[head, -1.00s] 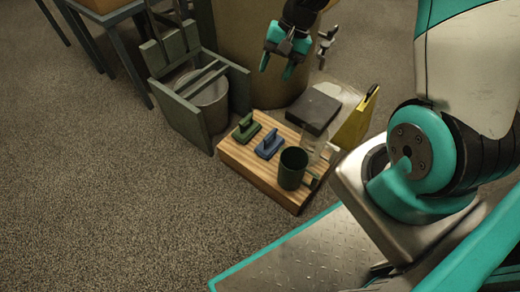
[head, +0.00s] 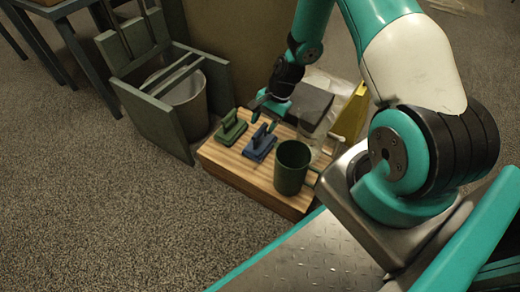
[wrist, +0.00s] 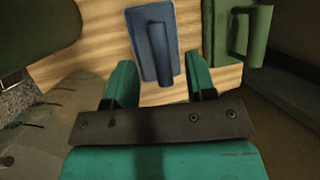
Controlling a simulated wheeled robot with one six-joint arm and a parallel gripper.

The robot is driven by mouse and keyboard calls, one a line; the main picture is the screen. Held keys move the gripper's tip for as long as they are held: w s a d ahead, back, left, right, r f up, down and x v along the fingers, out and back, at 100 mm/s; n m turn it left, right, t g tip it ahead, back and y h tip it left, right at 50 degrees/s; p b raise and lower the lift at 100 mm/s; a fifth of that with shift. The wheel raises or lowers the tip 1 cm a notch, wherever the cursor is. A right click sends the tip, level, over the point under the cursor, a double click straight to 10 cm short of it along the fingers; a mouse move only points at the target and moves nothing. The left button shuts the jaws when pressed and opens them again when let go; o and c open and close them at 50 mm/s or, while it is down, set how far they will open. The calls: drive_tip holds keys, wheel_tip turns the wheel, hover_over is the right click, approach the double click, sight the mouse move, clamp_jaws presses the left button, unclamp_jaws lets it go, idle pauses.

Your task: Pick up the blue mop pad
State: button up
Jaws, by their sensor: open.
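The blue mop pad (head: 260,147), a flat plate with an upright handle, sits on the wooden block (head: 235,167) between the green pad and the green mug. In the wrist view the blue mop pad (wrist: 153,47) lies just beyond the fingertips, its handle roughly in line with the gap between them. My gripper (head: 264,113) is open and empty, above the back edge of the block, close behind the blue pad. Its two teal fingers (wrist: 160,82) show apart in the wrist view, with no contact visible.
A green pad with a handle (head: 231,128) is left of the blue one. A dark green mug (head: 291,167) stands to the right. A dark grey box (head: 309,102) is behind. A wooden frame with a bucket (head: 184,100) stands at left; carpet is free in front.

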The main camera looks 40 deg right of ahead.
sight(261, 130)
drive_tip(key=shift+d+b+x, duration=0.2)
drive_tip(key=shift+b+x, duration=2.25)
drive_tip(key=shift+x, duration=0.65)
drive_tip(key=shift+w, duration=0.15)
drive_tip(key=c, duration=0.8)
